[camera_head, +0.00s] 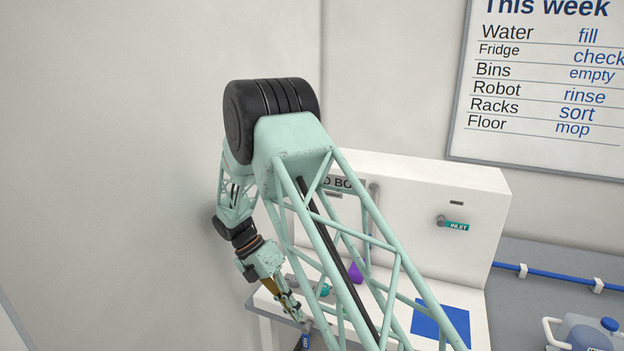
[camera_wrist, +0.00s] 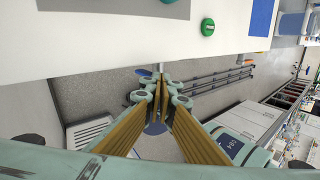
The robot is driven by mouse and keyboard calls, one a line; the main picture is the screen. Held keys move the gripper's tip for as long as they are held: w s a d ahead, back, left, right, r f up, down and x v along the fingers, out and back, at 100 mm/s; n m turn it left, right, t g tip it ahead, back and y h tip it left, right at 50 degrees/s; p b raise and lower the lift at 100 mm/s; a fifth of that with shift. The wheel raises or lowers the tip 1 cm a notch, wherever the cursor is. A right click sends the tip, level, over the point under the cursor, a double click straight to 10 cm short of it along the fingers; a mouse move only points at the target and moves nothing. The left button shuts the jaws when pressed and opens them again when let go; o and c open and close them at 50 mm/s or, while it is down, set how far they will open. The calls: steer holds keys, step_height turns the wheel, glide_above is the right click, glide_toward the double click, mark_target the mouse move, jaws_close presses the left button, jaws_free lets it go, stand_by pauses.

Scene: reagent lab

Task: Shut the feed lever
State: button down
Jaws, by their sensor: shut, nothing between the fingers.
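My gripper (camera_head: 301,316) reaches down past the front edge of the white bench, with its fingers shut and empty. In the wrist view the closed fingertips (camera_wrist: 161,78) are just off the bench's edge. A small grey handle-like part with a blue tag (camera_head: 306,341) shows right by the fingertips in the head view. It may be the feed lever, but its lettering is too small to read and the gripper partly covers it.
A white box unit (camera_head: 470,195) stands behind my arm, with an inlet lever (camera_head: 441,221) and teal label. A blue mat (camera_head: 441,325) and a green round cap (camera_wrist: 208,27) are on the bench. A blue-capped container (camera_head: 588,334) stands at right.

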steer(key=s+d+r+m+y+b, duration=0.1)
steer(key=s+d+r+m, duration=0.25)
steer(key=r, duration=0.45)
steer(key=s+d+r+m+t+y+b, duration=0.1)
steer(key=s+d+r+m, duration=0.3)
steer(key=r, duration=0.4)
steer(key=s+d+r+m+y+b, duration=0.1)
steer(key=s+d+r+m+b, duration=0.1)
steer(key=d+r+m, duration=0.35)
steer(key=s+d+r+m+t+y+b, duration=0.2)
steer(key=s+d+r+m, duration=0.5)
steer(key=s+r, duration=0.5)
steer(key=s+d+f+m+t+b, duration=0.1)
steer(key=s+d+m, duration=0.1)
steer(key=s, duration=0.5)
steer(key=s+d+m+t+y+b, duration=0.1)
steer(key=s+m, duration=0.3)
steer(key=s, duration=0.4)
steer(key=s+d+f+m+t+b, duration=0.1)
steer(key=s+d+m, duration=0.2)
steer(key=s, duration=0.5)
steer(key=shift+f+m+t+b, duration=0.3)
steer(key=shift+f+m+b, duration=0.05)
steer(key=shift+m+b, duration=0.05)
steer(key=c, duration=3.4)
jaws_free()
steer(key=shift+c, duration=0.2)
